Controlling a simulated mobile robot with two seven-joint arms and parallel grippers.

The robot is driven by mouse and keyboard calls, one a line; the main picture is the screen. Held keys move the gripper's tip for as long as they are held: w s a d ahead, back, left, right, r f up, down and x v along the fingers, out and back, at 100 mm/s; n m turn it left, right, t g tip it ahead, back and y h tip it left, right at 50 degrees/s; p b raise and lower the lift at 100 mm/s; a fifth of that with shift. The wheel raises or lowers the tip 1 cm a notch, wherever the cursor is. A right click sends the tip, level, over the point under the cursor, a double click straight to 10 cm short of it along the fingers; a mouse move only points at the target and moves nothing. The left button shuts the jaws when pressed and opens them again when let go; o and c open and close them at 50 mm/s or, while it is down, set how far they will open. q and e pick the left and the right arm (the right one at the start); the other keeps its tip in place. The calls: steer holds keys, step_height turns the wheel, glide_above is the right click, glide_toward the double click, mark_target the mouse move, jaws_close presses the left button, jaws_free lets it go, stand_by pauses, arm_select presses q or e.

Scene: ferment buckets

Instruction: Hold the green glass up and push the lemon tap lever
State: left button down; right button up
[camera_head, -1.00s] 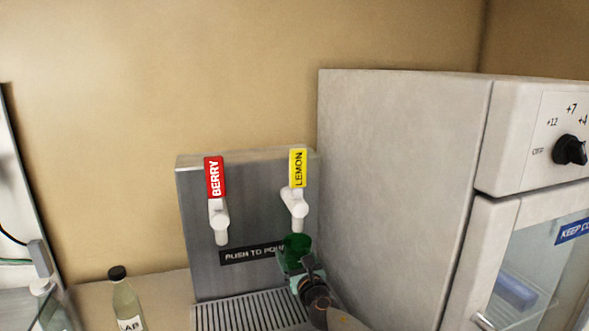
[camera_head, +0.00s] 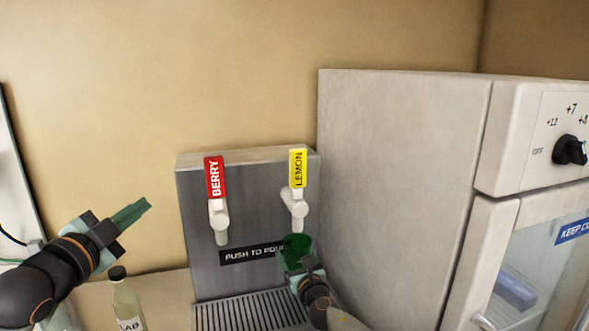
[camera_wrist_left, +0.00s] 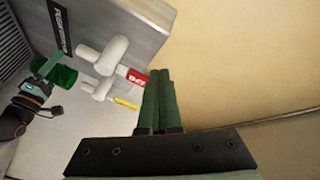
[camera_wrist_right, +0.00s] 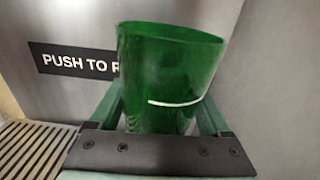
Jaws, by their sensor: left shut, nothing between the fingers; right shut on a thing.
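The green glass (camera_head: 296,246) is held upright by my right gripper (camera_head: 300,270), under the lemon tap's white spout. The right wrist view shows the glass (camera_wrist_right: 168,70) between both fingers, with a white line on its side. The lemon tap lever (camera_head: 298,168) is yellow with black letters and stands upright on the steel dispenser (camera_head: 250,200). It also shows in the left wrist view (camera_wrist_left: 126,103). My left gripper (camera_head: 146,204) is shut and empty, left of the dispenser and apart from the levers. Its closed fingers (camera_wrist_left: 157,98) show in the left wrist view.
The red berry lever (camera_head: 215,176) stands left of the lemon one. A slotted drip tray (camera_head: 250,312) lies below. A grey cabinet (camera_head: 400,180) with a dial stands close on the right. A capped bottle (camera_head: 126,300) stands at lower left.

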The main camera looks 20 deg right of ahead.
arm_select(q)
steer(key=s+d+r+m+g+h, duration=0.1)
steer(key=d+m, duration=0.4)
steer(key=d, duration=0.6)
steer(key=s+d+r+m+g+h, duration=0.1)
steer(key=s+d+m, duration=0.4)
steer(key=d, duration=0.7)
steer(key=shift+d+r+m+g+h, duration=0.15)
steer(key=shift+r+m+g+h, duration=0.35)
steer(key=shift+h, duration=0.6)
steer(key=shift+w+f, duration=0.1)
steer(key=shift+f, duration=0.1)
glide_toward(303, 163)
steer(key=d, duration=0.4)
steer(key=shift+w+r, duration=0.15)
steer(key=shift+w, duration=1.9)
steer(key=shift+w, duration=0.1)
